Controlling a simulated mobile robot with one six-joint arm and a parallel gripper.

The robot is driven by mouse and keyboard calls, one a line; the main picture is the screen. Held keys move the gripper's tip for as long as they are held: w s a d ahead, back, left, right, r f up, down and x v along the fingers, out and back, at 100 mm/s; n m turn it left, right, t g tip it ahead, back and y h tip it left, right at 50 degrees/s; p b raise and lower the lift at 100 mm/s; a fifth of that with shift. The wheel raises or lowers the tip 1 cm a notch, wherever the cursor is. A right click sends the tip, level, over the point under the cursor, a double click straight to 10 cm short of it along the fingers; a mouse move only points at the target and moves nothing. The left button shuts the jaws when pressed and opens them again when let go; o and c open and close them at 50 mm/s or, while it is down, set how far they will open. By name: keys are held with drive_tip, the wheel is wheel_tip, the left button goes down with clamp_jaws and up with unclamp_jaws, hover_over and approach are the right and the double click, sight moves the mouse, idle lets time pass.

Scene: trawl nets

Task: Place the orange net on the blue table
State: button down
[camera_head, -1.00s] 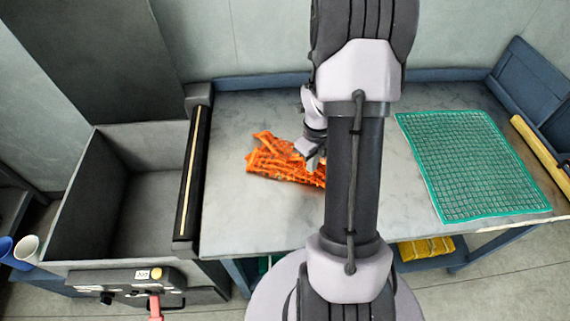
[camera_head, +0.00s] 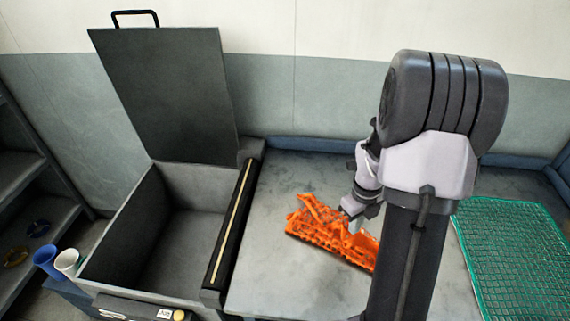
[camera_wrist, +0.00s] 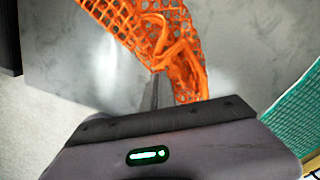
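The orange net (camera_head: 318,228) lies bunched on the grey top of the blue-edged table (camera_head: 270,275), left of my arm. It also shows in the wrist view (camera_wrist: 187,72), gathered in folds at the fingertips. My gripper (camera_head: 355,224) points down at the net's right part. In the wrist view my gripper (camera_wrist: 154,82) has its fingers close together and appears shut on a fold of the net. My arm hides the net's right end in the head view.
A green net (camera_head: 510,255) lies flat on the table's right side. An open grey bin (camera_head: 125,230) with a raised lid (camera_head: 165,90) stands left of the table. Blue (camera_head: 46,260) and white (camera_head: 68,262) cups stand at lower left. Bare tabletop surrounds the orange net's left side.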

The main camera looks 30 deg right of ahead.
drive_tip(key=w+a+r+n+t+b, duration=0.2)
drive_tip(key=w+a+r+n, duration=0.1)
drive_tip(key=a+r+n, duration=0.85)
drive_tip(key=s+a+r+n+t+y+b, duration=0.1)
drive_tip(key=s+a+r+n, duration=0.3)
drive_tip(key=a+n, duration=0.5)
drive_tip(key=s+a+r+n+t+y+b, duration=0.1)
drive_tip(key=s+a+r+n+t, duration=0.1)
drive_tip(key=s+a+n, duration=0.5)
drive_tip(key=a+r+n, duration=0.1)
drive_tip(key=a+n, duration=0.2)
drive_tip(key=shift+s+r+n+t, duration=0.15)
drive_tip(key=shift+r+n+t, duration=0.2)
drive_tip(key=shift+r+t, duration=0.05)
